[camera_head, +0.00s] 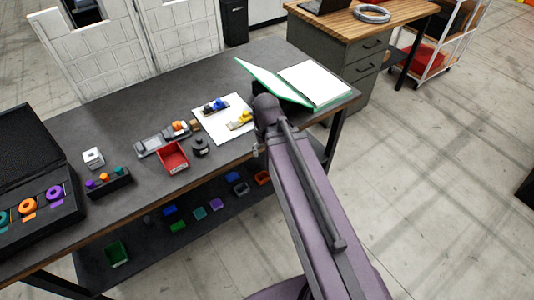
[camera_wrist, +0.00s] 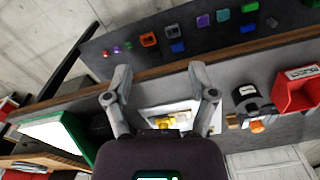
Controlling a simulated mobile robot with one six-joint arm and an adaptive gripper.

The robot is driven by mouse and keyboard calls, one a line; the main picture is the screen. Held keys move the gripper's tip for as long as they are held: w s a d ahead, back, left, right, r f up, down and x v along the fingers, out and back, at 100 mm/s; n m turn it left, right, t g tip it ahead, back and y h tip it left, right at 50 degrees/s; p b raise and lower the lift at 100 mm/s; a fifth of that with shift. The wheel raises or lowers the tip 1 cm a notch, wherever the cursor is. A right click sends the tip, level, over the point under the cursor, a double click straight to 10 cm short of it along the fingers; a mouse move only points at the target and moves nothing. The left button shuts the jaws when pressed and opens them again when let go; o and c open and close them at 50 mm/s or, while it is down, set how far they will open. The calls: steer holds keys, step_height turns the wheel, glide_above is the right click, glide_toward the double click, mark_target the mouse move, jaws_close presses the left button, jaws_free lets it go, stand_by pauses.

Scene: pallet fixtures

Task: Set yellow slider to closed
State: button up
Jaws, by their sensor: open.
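A white board (camera_head: 207,138) lies on the dark table and carries the yellow slider (camera_head: 241,120) near its right edge. A blue slider (camera_head: 216,106) sits beside it, further back. The yellow slider also shows in the wrist view (camera_wrist: 168,122), at the lower middle, partly covered by my gripper's body. My gripper (camera_wrist: 160,70) is open and empty, its fingers wide apart above the table's front edge area. The fingers do not touch the slider. In the head view my arm hides most of the gripper. Which position the slider is in cannot be made out.
A red bin (camera_head: 172,158), a black round part (camera_head: 200,147) and a grey fixture (camera_head: 160,140) stand left of the board. An open green-edged binder (camera_head: 315,84) lies at the right. A lower shelf (camera_head: 150,245) holds several small bins.

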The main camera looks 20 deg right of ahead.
steer(key=shift+s+a, duration=0.1)
steer(key=shift+s, duration=0.9)
